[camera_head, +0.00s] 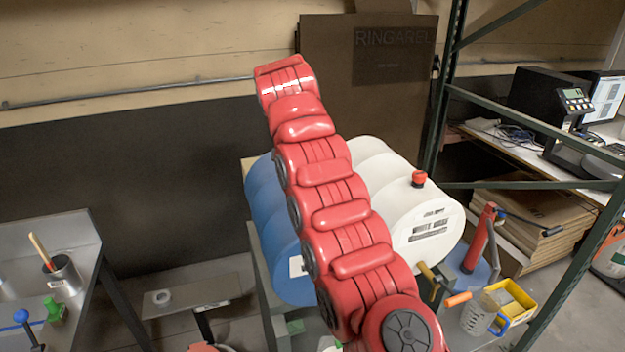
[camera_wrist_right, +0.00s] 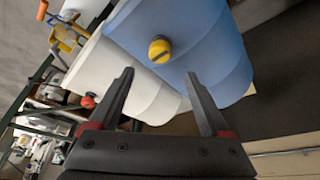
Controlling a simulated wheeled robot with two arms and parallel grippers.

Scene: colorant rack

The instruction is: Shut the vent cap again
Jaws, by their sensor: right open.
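A yellow cap (camera_wrist_right: 159,50) with a dark slot shows on the blue drum (camera_wrist_right: 205,45) in the right wrist view. A red cap (camera_head: 418,178) stands up from the top of the white drum (camera_head: 420,222) in the head view; it also shows in the wrist view (camera_wrist_right: 88,102). I cannot tell which is the vent cap. My right gripper (camera_wrist_right: 159,74) is open and empty, its fingers pointing toward the drums with the yellow cap between and beyond the tips. My red right arm hides the yellow cap in the head view. My left gripper is not in view.
A green rack post (camera_head: 444,90) rises behind the white drum. A red hand pump (camera_head: 478,240), a clear jug (camera_head: 482,312) and a yellow container (camera_head: 512,302) are at the right. A metal bench (camera_head: 60,235) stands at the left.

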